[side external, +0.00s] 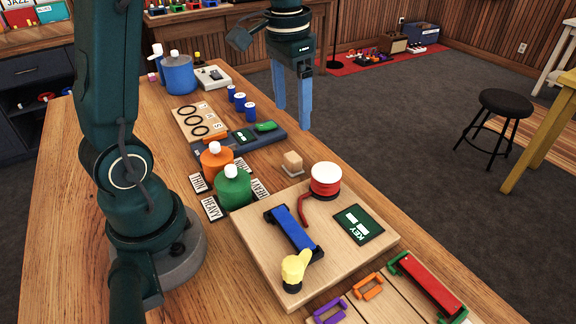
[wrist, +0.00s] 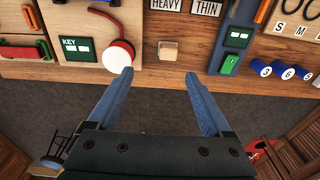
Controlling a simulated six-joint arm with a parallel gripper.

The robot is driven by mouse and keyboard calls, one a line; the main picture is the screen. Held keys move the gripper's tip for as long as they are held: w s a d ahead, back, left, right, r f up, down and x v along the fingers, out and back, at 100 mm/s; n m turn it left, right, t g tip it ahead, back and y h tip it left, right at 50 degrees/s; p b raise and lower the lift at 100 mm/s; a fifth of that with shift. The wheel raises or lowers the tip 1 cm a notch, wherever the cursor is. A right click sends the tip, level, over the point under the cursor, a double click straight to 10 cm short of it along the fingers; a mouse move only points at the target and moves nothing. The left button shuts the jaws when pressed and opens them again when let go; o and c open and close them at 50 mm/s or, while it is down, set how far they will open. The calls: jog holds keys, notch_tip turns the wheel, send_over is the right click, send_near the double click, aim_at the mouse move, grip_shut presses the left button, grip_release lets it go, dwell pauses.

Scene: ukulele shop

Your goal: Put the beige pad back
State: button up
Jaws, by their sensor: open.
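A small beige block (side external: 292,160), the only thing I see that fits the beige pad, sits on a small pale square base (side external: 293,171) near the table's right edge. The beige block also shows in the wrist view (wrist: 167,53), just beyond and between my fingertips. My gripper (side external: 291,117) has blue fingers, spread apart with nothing between them. It hangs above and behind the block in the side view, apart from it. In the wrist view, my gripper (wrist: 158,73) reaches over the table edge from the floor side.
A wooden board (side external: 258,245) with a red-and-white round piece (side external: 325,180) and a green KEY plate (side external: 358,225) lies in front of the block. Green (side external: 233,188) and orange (side external: 217,161) bottles stand left. A blue-grey tray (side external: 230,140) lies behind. Bare wood surrounds the block.

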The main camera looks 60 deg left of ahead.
jog(key=s+d+t, duration=0.4)
jog(key=s+d, duration=0.4)
jog(key=s, duration=0.4)
jog(key=shift+r+t, duration=0.4)
jog(key=shift+r, duration=0.05)
